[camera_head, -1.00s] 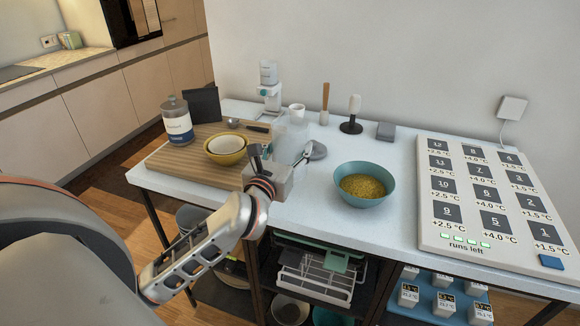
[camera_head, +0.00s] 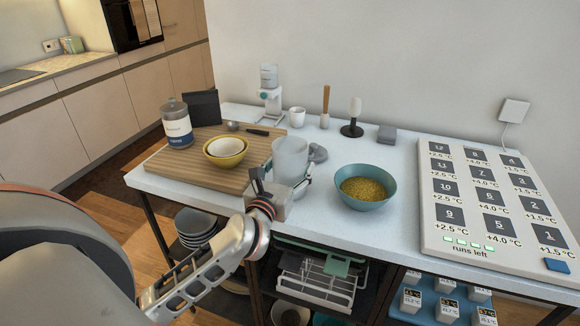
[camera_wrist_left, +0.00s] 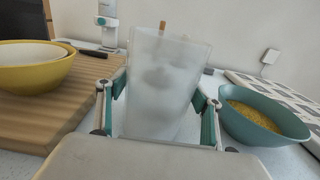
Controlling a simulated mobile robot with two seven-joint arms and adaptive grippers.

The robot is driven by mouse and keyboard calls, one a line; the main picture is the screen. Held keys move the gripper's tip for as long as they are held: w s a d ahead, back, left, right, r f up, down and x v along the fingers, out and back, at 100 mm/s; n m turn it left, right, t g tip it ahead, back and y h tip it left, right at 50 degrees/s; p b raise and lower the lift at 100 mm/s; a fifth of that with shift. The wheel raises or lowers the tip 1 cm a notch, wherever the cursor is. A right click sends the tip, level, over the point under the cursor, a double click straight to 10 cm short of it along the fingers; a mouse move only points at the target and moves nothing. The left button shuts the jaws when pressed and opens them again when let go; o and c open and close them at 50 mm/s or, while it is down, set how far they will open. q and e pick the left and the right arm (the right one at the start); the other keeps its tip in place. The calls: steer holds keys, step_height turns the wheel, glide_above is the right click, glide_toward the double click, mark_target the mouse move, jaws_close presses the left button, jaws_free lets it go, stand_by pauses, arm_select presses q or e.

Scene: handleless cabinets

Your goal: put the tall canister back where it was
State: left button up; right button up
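The tall canister (camera_head: 290,160) is a frosted, see-through cylinder with an open top. It stands upright at the right edge of the wooden board, and its lower part is hidden by my gripper. My left gripper (camera_head: 285,190) reaches it from the front. In the left wrist view the canister (camera_wrist_left: 165,85) fills the space between the two fingers, which press against its sides. I cannot tell if its base touches the counter. My right gripper is in neither view.
A wooden board (camera_head: 165,160) holds nested bowls (camera_head: 226,150) and a labelled jar (camera_head: 177,124). A teal bowl of yellow grains (camera_head: 363,187) stands to the right. Behind are a white dispenser (camera_head: 270,95), a white cup (camera_head: 297,117) and a grey lid-like piece (camera_head: 317,153). A large panel (camera_head: 490,205) covers the right.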

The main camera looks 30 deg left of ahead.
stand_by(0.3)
arm_select(q)
steer(key=shift+r, duration=0.25)
steer(key=b+v, duration=0.1)
steer(key=v, duration=1)
steer(key=shift+s+d+f, duration=0.1)
steer(key=shift+f, duration=0.05)
steer(key=shift+s+d, duration=0.1)
steer(key=shift+s, duration=0.3)
